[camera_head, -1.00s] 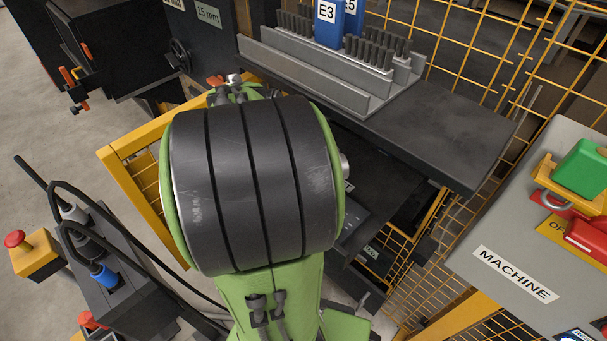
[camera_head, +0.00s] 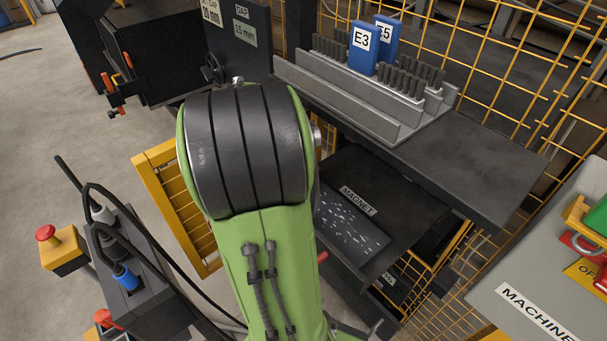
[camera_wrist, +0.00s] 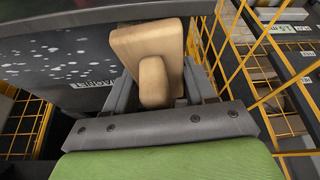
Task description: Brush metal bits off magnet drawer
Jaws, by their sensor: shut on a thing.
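The magnet drawer (camera_head: 390,222) is a dark flat plate pulled out under the bench, with a white MAGNET label (camera_head: 358,201). Small pale metal bits (camera_head: 350,232) are scattered over its left and front part. In the wrist view the drawer (camera_wrist: 85,98) lies at the left, with bits (camera_wrist: 50,55) on it. My gripper (camera_wrist: 155,92) is shut on a tan wooden brush (camera_wrist: 148,44). The brush is beside the drawer in that view; its bristles are hidden, so I cannot tell whether it touches the plate. In the head view my arm hides gripper and brush.
A dark bench (camera_head: 465,165) with a grey rack (camera_head: 350,105) and blue blocks (camera_head: 364,48) stands above the drawer. Yellow mesh fencing (camera_head: 500,60) runs behind. A grey machine panel (camera_head: 530,270) is at right, a tool caddy (camera_head: 130,265) at left.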

